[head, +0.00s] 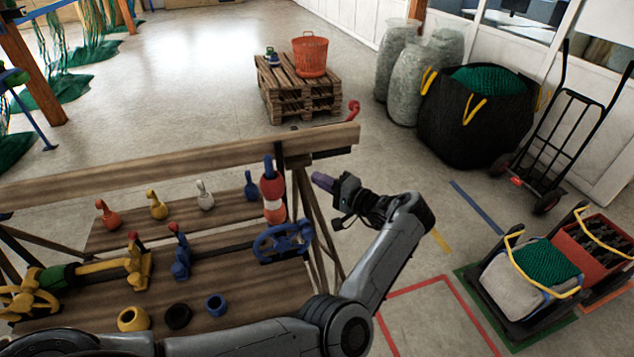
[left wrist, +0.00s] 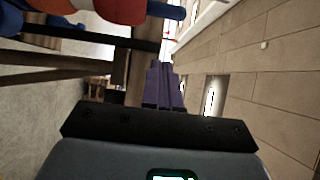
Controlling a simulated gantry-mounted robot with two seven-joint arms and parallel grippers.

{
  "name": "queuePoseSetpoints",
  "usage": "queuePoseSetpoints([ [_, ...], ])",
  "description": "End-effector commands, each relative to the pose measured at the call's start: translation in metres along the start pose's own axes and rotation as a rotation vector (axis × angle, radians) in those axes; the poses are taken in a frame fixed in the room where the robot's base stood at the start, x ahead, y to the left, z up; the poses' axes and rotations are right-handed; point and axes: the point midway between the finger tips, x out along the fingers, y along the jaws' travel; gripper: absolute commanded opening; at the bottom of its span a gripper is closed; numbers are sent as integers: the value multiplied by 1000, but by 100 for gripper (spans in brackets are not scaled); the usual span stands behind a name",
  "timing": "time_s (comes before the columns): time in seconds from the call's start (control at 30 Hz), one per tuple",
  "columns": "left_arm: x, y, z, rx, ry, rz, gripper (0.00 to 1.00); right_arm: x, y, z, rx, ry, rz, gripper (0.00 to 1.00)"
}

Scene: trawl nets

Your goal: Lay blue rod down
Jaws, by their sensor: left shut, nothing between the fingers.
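A blue rod (head: 268,166) stands upright, its top end showing above a red and white float stack (head: 273,208) at the right end of the bench. Its lower part is hidden. In the left wrist view the blue tip (left wrist: 165,11) sticks out past the float (left wrist: 118,9) at the top edge. My left gripper (head: 322,181) has purple fingers and is shut and empty. It is to the right of the rod, apart from it, beyond the bench end. The shut fingers also show in the left wrist view (left wrist: 164,85). My right gripper is in neither view.
The wooden bench (head: 235,290) carries a blue handwheel (head: 284,241), a blue clamp (head: 180,260) and several rings. A wooden beam (head: 190,163) runs behind it. A pallet stack (head: 300,98) with an orange basket (head: 310,55) stands farther back. Open floor lies right of the bench.

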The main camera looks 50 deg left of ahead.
Motion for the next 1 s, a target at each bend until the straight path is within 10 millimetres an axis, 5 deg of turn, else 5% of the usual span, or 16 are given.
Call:
queuePoseSetpoints([
  [0.43, 84, -1, 2, 3, -3, -2, 0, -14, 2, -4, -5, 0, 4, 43],
  [1.0, 107, 0, 29, 2, 1, 0, 0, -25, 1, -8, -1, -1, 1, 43],
])
